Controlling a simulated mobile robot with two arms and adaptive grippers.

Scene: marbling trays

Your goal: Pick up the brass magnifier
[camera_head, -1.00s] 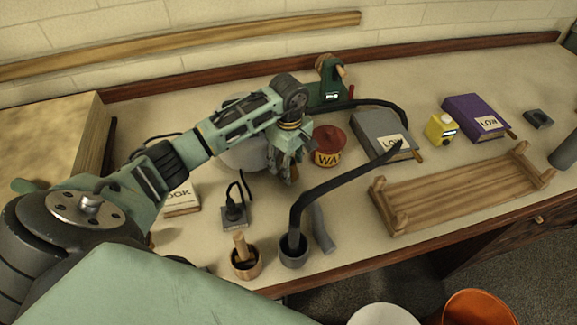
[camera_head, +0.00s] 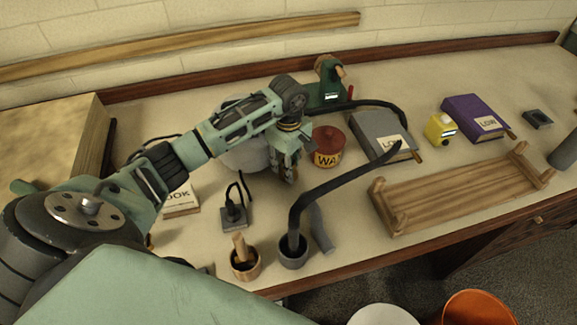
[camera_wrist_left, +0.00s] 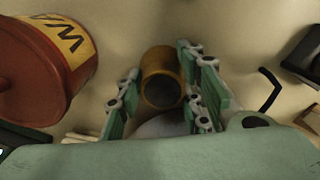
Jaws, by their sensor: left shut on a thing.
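The brass magnifier (camera_wrist_left: 161,77), a short brass-brown cylinder with a dark round end, is between the fingers of my left gripper (camera_wrist_left: 160,98) in the left wrist view. The gripper is shut on it. In the head view my left gripper (camera_head: 289,168) points down over the bench, left of the red wax tin (camera_head: 328,141). Only a small brownish bit of the magnifier shows there at the fingertips; the fingers hide the rest. I cannot tell whether it touches the bench. My right gripper is not in view.
A pale round vessel (camera_head: 243,153) stands behind my left gripper. A grey book (camera_head: 374,128), yellow box (camera_head: 440,129) and wooden rack (camera_head: 460,190) lie right.

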